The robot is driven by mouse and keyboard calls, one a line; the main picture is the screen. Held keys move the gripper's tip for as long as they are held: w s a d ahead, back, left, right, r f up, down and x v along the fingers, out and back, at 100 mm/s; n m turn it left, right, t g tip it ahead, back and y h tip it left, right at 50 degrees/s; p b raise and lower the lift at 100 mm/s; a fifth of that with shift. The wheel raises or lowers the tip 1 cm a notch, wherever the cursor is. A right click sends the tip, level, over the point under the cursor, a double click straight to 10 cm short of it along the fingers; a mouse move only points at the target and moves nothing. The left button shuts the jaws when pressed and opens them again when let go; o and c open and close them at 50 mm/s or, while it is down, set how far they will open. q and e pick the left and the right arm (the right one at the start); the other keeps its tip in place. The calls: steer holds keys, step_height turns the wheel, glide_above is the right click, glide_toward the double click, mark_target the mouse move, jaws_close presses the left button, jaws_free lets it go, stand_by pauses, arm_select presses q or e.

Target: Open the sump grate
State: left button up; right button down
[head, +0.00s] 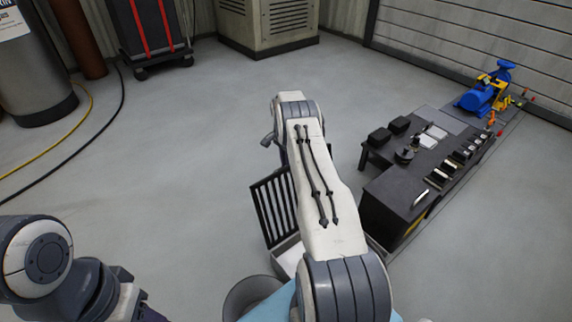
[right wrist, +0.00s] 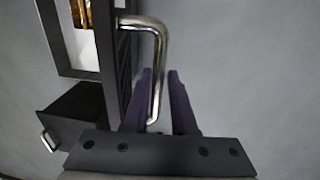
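The sump grate (head: 272,212) is a black slatted panel standing steeply tilted up beside my right forearm in the head view. Below it is a pale open sump box (head: 288,256), partly hidden by my arm. In the right wrist view the grate (right wrist: 123,60) shows edge-on, with a bent silver handle (right wrist: 158,45) on it. My right gripper (right wrist: 160,75) has its two dark fingers on either side of the handle, with a thin gap on the right side. My right fingers are hidden in the head view. My left gripper (head: 135,293) is low at the left, only partly visible.
A dark workbench (head: 385,205) with tools and a blue pump (head: 482,98) stand at the right. A grey bin (head: 248,294) is at the bottom. A yellow hose (head: 62,143) and black cable cross the left floor. The middle floor is clear.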

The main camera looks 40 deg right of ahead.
steer(key=c, duration=0.8)
jaws_free()
steer(key=shift+w+a, duration=0.2)
steer(key=shift+w, duration=0.55)
steer(key=shift+c, duration=0.2)
steer(key=shift+s+d, duration=0.25)
steer(key=shift+r, duration=0.1)
step_height(320, 180, up, 10)
steer(key=p, duration=0.3)
steer(key=shift+w+p, duration=0.35)
steer(key=shift+p, duration=0.05)
steer(key=shift+r, duration=0.1)
